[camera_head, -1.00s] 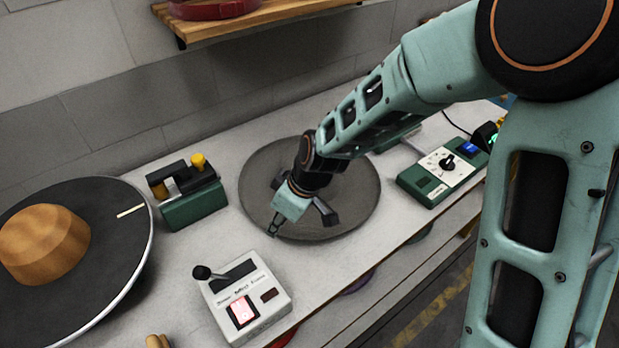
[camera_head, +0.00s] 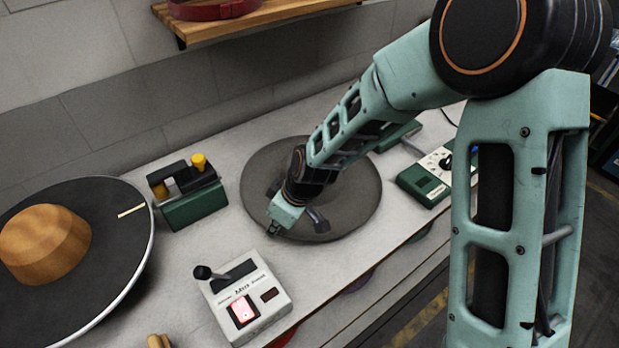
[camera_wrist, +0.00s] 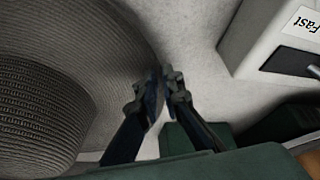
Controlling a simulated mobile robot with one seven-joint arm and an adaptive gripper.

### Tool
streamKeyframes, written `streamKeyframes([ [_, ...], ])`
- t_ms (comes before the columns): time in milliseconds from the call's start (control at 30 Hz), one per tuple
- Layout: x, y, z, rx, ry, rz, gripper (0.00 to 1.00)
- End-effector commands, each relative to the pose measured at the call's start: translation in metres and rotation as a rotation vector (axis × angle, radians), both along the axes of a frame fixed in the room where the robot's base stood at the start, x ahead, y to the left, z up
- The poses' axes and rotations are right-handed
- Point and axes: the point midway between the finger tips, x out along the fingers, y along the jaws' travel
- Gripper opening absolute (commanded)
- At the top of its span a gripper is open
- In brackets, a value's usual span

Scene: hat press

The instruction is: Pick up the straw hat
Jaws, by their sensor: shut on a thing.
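The straw hat (camera_head: 352,205) is a wide-brimmed, grey-brown woven hat on the light bench, its middle partly hidden behind my arm in the head view. In the wrist view its ribbed brim (camera_wrist: 115,60) and rounded crown (camera_wrist: 35,105) fill the left side. My gripper (camera_head: 272,231) is at the brim's near-left edge. In the wrist view its dark fingers (camera_wrist: 161,88) are shut on that edge. I cannot tell whether the hat is clear of the bench.
A white control box (camera_head: 247,297) with a lever stands close in front of the gripper. A green device (camera_head: 187,199) with a yellow knob is behind left. A dark disc (camera_head: 118,248) bearing a wooden hat block (camera_head: 45,243) lies left. A green dial box (camera_head: 424,184) is right.

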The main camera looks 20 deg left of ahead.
Motion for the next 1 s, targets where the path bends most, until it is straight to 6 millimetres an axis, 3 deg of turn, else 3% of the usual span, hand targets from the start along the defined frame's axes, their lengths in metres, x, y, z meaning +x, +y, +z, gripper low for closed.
streamKeyframes([
  [367, 0.001, 0.0, 0.009, 0.001, -0.003, 0.0, 0.0],
  [800, 0.002, 0.0, 0.083, 0.002, -0.006, -0.001, 0.0],
  [1000, 0.001, 0.0, 0.1, 0.001, -0.002, -0.001, 0.0],
])
